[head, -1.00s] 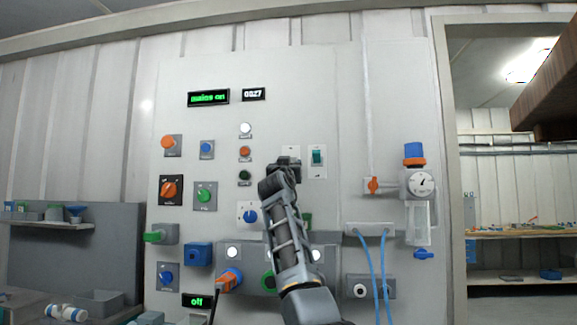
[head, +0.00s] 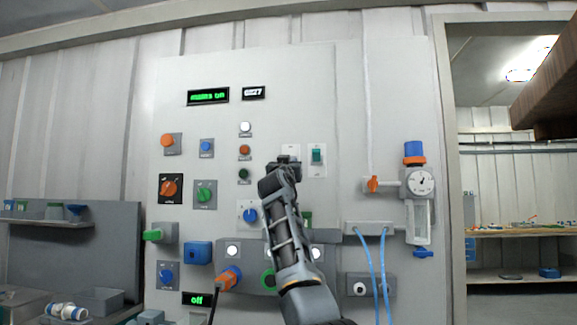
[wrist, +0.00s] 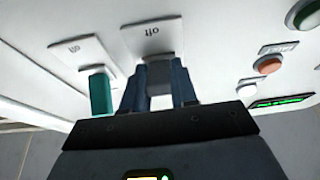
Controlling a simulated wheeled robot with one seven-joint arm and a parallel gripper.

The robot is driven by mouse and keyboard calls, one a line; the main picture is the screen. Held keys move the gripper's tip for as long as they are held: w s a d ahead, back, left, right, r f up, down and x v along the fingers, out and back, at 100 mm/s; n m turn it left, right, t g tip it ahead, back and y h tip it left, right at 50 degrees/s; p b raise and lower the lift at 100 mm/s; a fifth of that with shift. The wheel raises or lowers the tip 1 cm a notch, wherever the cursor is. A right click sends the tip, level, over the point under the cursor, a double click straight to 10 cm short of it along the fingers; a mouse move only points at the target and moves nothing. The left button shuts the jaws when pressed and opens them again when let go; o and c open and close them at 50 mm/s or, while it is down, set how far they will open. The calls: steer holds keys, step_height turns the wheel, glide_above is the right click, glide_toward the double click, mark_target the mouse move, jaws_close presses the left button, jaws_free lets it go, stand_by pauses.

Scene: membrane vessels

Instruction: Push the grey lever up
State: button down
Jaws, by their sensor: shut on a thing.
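The grey lever (wrist: 159,78) stands out from a white plate (wrist: 153,38) on the panel, seen in the wrist view. My gripper (wrist: 158,88) has its two blue-grey fingers closed on either side of the lever. In the head view my gripper (head: 284,166) is at the panel, in front of the white plate (head: 291,150), and hides the lever there.
A green lever (head: 317,154) on its own plate is close to the right of my gripper; it also shows in the wrist view (wrist: 100,92). Buttons and knobs, such as an orange button (head: 245,150), are to the left. A gauge (head: 421,181) and blue hoses are further right.

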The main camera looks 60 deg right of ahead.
steer(key=shift+r, duration=0.2)
steer(key=y+p, duration=0.1)
steer(key=p, duration=0.1)
steer(key=r+p, duration=0.1)
steer(key=p, duration=0.2)
steer(key=shift+a+r+g+y, duration=0.2)
steer(key=shift+r+g+y, duration=0.05)
steer(key=shift+g+y, duration=0.15)
steer(key=r+g+y+p, duration=0.1)
steer(key=y+p, duration=0.2)
steer(key=p, duration=0.3)
steer(key=shift+r, duration=0.2)
steer(key=shift+r+g+y+p, duration=0.15)
steer(key=shift+g+y+p, duration=0.45)
steer(key=shift+y+p, duration=0.55)
steer(key=shift+d+r+g+y, duration=0.2)
steer(key=shift+g+y, duration=0.2)
steer(key=shift+y, duration=0.55)
steer(key=shift+r, duration=0.15)
steer(key=c, duration=0.9)
jaws_free()
steer(key=shift+d, duration=0.1)
